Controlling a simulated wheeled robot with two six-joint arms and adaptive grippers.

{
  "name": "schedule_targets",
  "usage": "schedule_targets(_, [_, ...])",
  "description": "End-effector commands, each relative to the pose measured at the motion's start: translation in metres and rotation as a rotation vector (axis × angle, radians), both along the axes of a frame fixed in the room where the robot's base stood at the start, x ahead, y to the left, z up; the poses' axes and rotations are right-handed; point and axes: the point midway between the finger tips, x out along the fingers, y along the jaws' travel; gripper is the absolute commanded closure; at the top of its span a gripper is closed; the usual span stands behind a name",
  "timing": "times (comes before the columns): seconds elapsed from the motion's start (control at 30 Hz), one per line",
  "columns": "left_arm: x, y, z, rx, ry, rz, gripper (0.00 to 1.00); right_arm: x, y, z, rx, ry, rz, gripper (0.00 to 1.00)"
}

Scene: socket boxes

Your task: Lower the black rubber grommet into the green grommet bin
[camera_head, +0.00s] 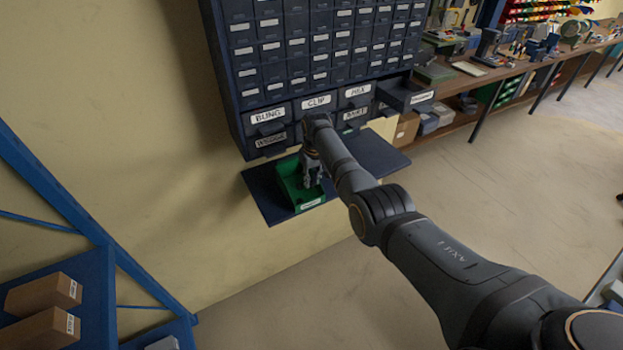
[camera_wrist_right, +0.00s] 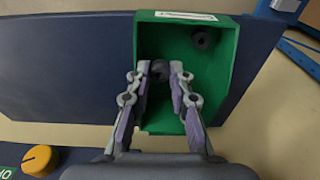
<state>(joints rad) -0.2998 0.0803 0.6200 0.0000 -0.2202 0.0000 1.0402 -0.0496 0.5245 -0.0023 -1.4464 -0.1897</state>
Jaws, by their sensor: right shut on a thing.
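The green grommet bin (camera_head: 288,188) sits on a dark blue shelf below the drawer cabinet; it fills the upper middle of the right wrist view (camera_wrist_right: 230,85). My right gripper (camera_head: 313,183) points down over the bin. In the wrist view its fingers (camera_wrist_right: 160,72) are shut on a black rubber grommet (camera_wrist_right: 160,69), which shows between the fingertips against the bin's inside. I cannot tell whether the held grommet touches the bin floor. Another dark grommet (camera_wrist_right: 203,38) lies in the bin near the labelled end. My left gripper is not in view.
The dark blue shelf (camera_head: 262,196) extends to both sides of the bin. The labelled drawer cabinet (camera_head: 300,60) stands right behind, with one drawer (camera_head: 405,95) pulled out at the right. A yellow knob (camera_wrist_right: 40,160) shows at the wrist view's lower left. A blue rack (camera_head: 90,265) stands at left.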

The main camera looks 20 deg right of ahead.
Motion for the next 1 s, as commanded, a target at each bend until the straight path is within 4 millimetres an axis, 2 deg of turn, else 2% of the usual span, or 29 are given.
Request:
schedule_targets(0.1, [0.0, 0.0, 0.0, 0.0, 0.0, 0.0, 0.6, 0.0, 0.0, 0.0, 0.0, 0.0, 0.0, 0.92])
schedule_targets(0.13, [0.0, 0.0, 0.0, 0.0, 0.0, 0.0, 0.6, 0.0, 0.0, 0.0, 0.0, 0.0, 0.0, 0.78])
schedule_targets(0.3, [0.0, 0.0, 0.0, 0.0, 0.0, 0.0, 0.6, 0.0, 0.0, 0.0, 0.0, 0.0, 0.0, 0.55])
schedule_targets(0.33, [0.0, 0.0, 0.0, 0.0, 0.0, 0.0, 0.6, 0.0, 0.0, 0.0, 0.0, 0.0, 0.0, 0.53])
schedule_targets(0.6, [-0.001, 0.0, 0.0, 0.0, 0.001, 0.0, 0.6, 0.0, 0.0, 0.001, 0.0, 0.0, 0.0, 0.53])
schedule_targets(0.73, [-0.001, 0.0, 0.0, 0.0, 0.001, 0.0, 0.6, 0.0, 0.0, 0.009, -0.001, -0.002, 0.0, 0.53])
schedule_targets(0.87, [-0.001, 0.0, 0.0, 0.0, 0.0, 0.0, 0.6, -0.003, -0.001, 0.033, 0.0, -0.005, 0.0, 0.53])
schedule_targets(1.0, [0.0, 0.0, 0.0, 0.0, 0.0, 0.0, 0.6, -0.007, -0.002, 0.07, 0.0, -0.005, 0.0, 0.53])
